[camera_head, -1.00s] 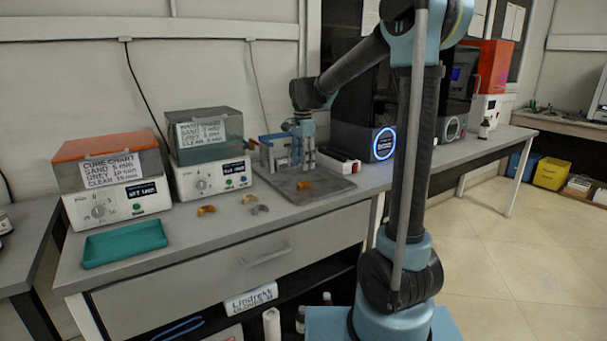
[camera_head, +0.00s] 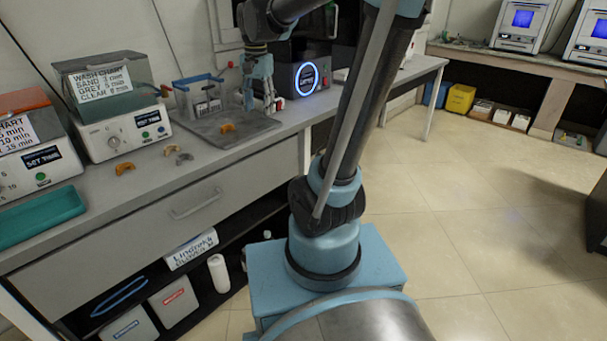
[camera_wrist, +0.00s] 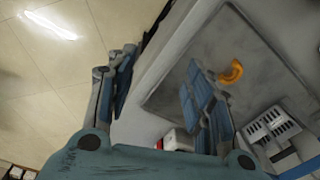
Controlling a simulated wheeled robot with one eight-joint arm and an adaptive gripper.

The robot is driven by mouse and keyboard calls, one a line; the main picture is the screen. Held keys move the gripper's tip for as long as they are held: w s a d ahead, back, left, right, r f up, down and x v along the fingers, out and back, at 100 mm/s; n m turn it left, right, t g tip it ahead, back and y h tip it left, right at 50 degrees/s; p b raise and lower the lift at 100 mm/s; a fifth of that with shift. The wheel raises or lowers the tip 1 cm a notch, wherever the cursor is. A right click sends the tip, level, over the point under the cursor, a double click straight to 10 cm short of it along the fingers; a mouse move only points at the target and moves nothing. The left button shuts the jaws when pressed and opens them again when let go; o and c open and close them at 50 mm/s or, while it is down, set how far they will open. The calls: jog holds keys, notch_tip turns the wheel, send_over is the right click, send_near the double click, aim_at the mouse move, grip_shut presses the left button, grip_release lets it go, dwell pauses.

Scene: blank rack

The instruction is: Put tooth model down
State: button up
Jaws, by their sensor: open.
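An orange tooth model (camera_head: 227,128) lies on the grey tray (camera_head: 240,142) on the bench. My gripper (camera_head: 260,104) is open and empty, at the tray's right back side, to the right of the model and apart from it. In the wrist view the gripper (camera_wrist: 155,92) has its fingers spread, with the bench edge between them. The orange model (camera_wrist: 232,72) shows there beyond the right finger, on the tray (camera_wrist: 245,40). Another orange model (camera_head: 124,168) and small grey pieces (camera_head: 184,158) lie on the bench left of the tray.
A clear blue-rimmed container (camera_head: 203,98) stands at the tray's back. A wash unit (camera_head: 125,130) and a teal tray (camera_head: 40,217) are at left. A machine with a lit blue ring (camera_head: 307,80) stands right of my gripper. The floor at right is open.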

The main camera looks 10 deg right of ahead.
jog(key=s+d+f+n, duration=0.3)
jog(key=s+d+f, duration=0.2)
jog(key=s+f, duration=0.3)
jog(key=s+d+f+n+t, duration=0.1)
jog(key=s+d+f+n, duration=0.3)
jog(key=s+f, duration=0.3)
jog(key=s+d, duration=0.1)
jog(key=s, duration=0.4)
jog(key=shift+d+f, duration=0.15)
jog(key=shift+f, duration=0.25)
jog(key=shift+w+f, duration=0.2)
jog(key=shift+w, duration=0.2)
